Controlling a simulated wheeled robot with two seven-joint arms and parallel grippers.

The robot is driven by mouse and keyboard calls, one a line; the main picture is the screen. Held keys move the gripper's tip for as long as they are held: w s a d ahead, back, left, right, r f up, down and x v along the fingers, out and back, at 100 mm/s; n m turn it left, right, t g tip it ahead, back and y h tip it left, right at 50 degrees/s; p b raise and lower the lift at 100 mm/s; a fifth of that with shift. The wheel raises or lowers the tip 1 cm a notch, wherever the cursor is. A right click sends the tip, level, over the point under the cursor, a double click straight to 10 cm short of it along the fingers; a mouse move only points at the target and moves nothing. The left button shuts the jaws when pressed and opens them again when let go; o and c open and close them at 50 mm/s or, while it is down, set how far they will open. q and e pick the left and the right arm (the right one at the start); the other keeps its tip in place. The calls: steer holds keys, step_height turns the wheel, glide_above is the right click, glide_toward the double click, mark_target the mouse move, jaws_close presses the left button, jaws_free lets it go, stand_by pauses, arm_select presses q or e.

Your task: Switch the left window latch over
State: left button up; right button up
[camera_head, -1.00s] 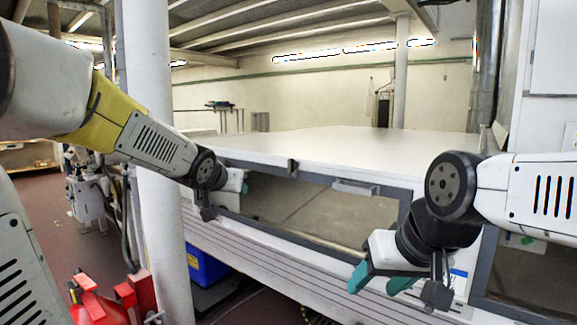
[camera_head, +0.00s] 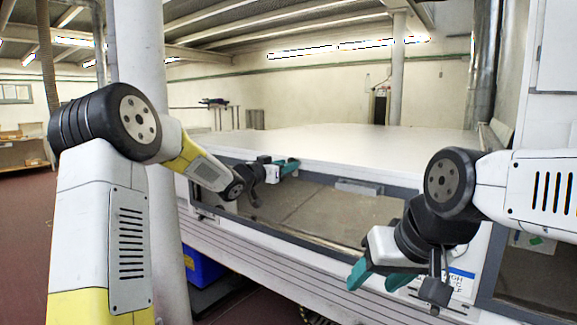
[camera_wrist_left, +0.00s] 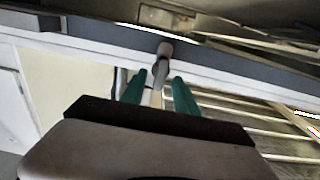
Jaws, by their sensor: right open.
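My left gripper (camera_head: 291,166) is at the upper edge of the window (camera_head: 300,210). In the wrist view its two green fingers (camera_wrist_left: 159,82) are apart, with the latch just beyond their tips and lined up with the gap. I cannot tell whether they touch it. My right gripper (camera_head: 376,283) is open and empty in front of the window's lower right part.
A wide white tunnel top (camera_head: 350,140) lies behind the window. A pale grey bar (camera_head: 358,187) sits on the upper window frame, right of my left gripper. A white column (camera_head: 140,45) stands close behind my left arm. A blue bin (camera_head: 203,268) is below the window.

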arm_select(q)
steer(key=shift+x, duration=0.8)
jaws_close()
